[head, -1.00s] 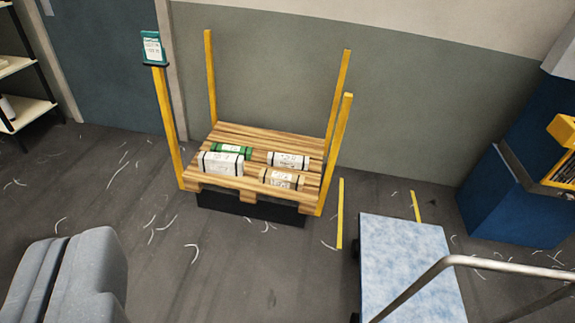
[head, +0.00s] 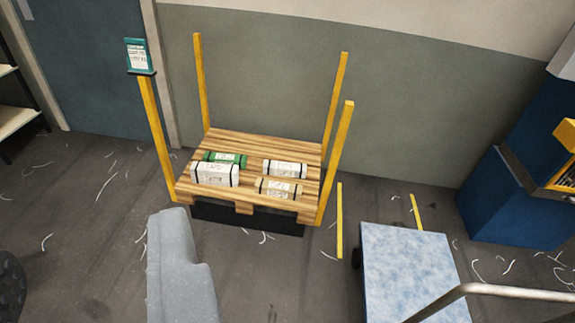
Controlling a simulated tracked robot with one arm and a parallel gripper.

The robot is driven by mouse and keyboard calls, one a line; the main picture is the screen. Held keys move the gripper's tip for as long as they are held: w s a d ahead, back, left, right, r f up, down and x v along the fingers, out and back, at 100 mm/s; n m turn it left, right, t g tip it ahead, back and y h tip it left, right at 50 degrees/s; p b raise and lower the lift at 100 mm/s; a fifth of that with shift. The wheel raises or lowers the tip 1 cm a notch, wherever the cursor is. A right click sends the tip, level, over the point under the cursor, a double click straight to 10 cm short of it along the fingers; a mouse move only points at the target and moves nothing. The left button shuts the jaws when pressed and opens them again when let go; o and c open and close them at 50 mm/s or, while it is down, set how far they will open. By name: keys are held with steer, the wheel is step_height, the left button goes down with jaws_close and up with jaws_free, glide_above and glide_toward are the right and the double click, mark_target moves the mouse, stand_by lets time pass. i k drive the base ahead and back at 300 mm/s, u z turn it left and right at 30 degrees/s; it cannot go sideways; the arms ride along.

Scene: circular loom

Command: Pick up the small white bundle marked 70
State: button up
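Several small strapped bundles lie on a wooden pallet (head: 250,148) with yellow corner posts. A small white bundle (head: 285,169) with dark end straps lies at the back right. A larger white bundle (head: 214,175) lies at the front left. A green bundle (head: 238,159) with a white label lies behind it, partly hidden. A tan bundle (head: 278,188) with a white label lies at the front right. The marks on them are too small to read, so I cannot tell which bears 70. My gripper's fingers are not in view. A grey part, probably of my arm, shows at the lower left.
A cart with a pale blue deck (head: 405,265) and metal handle (head: 480,291) stands at the lower right. A blue cabinet (head: 505,195) stands at the right. A teal sign (head: 138,56) tops the front-left post. Floor before the pallet is open, with scattered threads.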

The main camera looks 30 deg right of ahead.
mark_target(271, 168)
steer(key=z, duration=0.25)
steer(key=i, duration=1.35)
steer(key=z, duration=0.4)
steer(key=i, duration=2.05)
steer(key=u, duration=0.2)
